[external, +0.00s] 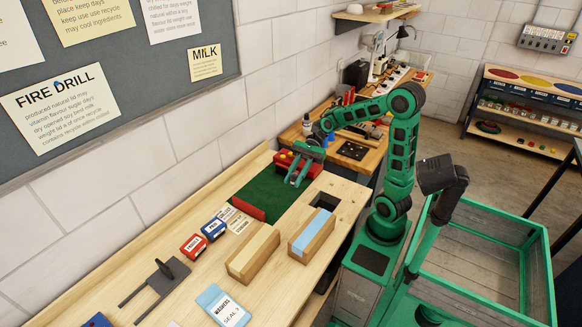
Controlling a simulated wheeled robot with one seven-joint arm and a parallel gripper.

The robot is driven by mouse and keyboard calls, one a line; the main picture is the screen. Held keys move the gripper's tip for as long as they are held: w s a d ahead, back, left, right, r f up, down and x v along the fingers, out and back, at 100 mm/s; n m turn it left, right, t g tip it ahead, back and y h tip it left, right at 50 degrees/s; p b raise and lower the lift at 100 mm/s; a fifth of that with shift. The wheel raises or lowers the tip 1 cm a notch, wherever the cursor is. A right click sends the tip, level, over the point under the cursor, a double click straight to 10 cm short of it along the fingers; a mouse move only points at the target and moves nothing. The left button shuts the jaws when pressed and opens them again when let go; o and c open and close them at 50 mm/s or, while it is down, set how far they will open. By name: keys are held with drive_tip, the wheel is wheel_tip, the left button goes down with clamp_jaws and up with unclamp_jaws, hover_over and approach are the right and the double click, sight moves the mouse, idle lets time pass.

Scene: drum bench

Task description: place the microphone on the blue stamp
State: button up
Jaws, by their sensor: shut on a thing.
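My green gripper (295,179) is low over the far end of the green mat (262,196), in front of a red block. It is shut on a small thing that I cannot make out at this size. I cannot pick out the microphone for certain. A small blue block with a white label (213,229), which looks like the blue stamp, sits on the wooden bench at the near left of the mat. It is well apart from my gripper, and its top looks bare.
A red labelled block (193,245) sits beside the blue one, with paper labels (240,224) close by. A black forked tool (156,284) and a blue-white packet (223,306) lie nearer. The notice board (110,85) hangs behind.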

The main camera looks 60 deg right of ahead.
drive_tip(key=w+a+m+t, duration=0.1)
drive_tip(key=w+a, duration=0.3)
drive_tip(key=a, duration=0.6)
drive_tip(key=w+a+m+t, duration=0.1)
drive_tip(key=w+a, duration=0.4)
drive_tip(key=a, duration=0.5)
drive_tip(key=w+a+m+t, duration=0.15)
drive_tip(key=w+a, duration=0.25)
drive_tip(key=a, duration=0.6)
hover_over(213, 226)
drive_tip(key=shift+n, duration=0.25)
drive_tip(key=f, duration=1.1)
drive_tip(key=shift+s+a+f, duration=0.15)
drive_tip(key=shift+s+f, duration=0.2)
drive_tip(key=shift+f, duration=0.05)
drive_tip(key=shift+w+d+f, duration=0.2)
drive_tip(key=shift+w+f, duration=0.1)
drive_tip(key=shift+w, duration=0.05)
drive_tip(key=shift+f, duration=1.95)
drive_tip(key=o, duration=1)
drive_tip(key=shift+f, duration=0.1)
drive_tip(key=shift+o, duration=0.2)
